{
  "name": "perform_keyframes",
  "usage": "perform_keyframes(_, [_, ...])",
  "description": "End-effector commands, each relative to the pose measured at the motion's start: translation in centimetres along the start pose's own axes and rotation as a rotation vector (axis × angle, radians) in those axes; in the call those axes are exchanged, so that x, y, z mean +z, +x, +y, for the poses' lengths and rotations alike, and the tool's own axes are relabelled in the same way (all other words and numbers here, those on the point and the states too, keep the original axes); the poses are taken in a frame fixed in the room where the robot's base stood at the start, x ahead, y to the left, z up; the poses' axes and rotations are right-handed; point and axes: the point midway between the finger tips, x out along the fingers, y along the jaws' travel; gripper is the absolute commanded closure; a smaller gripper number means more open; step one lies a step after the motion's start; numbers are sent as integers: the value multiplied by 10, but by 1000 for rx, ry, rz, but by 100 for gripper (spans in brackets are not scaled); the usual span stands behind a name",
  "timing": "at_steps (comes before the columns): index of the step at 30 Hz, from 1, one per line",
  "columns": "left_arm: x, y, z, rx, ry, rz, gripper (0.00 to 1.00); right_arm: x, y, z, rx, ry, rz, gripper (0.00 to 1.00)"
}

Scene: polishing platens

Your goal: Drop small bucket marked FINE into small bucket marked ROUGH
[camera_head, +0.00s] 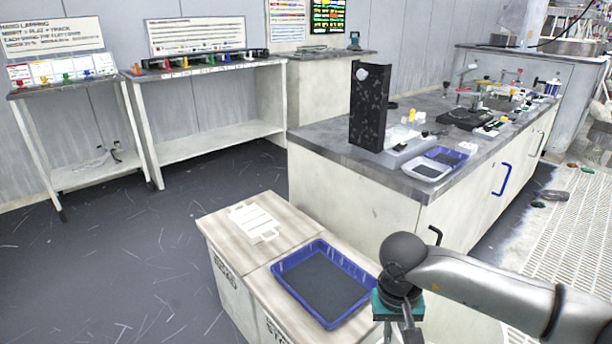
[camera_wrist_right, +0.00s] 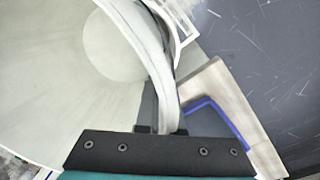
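In the right wrist view a pale, round, open container like a bucket (camera_wrist_right: 60,75) fills the left side, with its inside and bottom showing. Its curved rim runs down between the fingers of my right gripper (camera_wrist_right: 163,112), which looks shut on that rim. No FINE or ROUGH marking is readable on it. In the head view my right gripper (camera_head: 398,318) is at the bottom edge, just right of the low cabinet; its fingertips and the container are out of frame. No second bucket can be made out. My left gripper is not in view.
A blue tray with a dark bottom (camera_head: 281,291) and a white slotted piece (camera_head: 254,222) lie on the low wooden-topped cabinet (camera_head: 226,222). Behind stands a long workbench (camera_head: 350,190) with small trays, a tall black block (camera_head: 368,105) and tools. Open floor lies left.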

Motion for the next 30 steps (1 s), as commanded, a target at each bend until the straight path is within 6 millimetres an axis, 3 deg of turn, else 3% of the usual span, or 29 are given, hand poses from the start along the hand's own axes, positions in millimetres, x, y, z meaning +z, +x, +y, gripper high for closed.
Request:
perform_keyframes(12, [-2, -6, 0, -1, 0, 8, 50, 0, 3, 0, 0, 0, 1, 100])
perform_keyframes(22, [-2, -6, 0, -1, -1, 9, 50, 0, 3, 0, 0, 0, 1, 61])
perform_keyframes(30, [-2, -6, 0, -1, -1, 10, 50, 0, 3, 0, 1, 1, 0, 61])
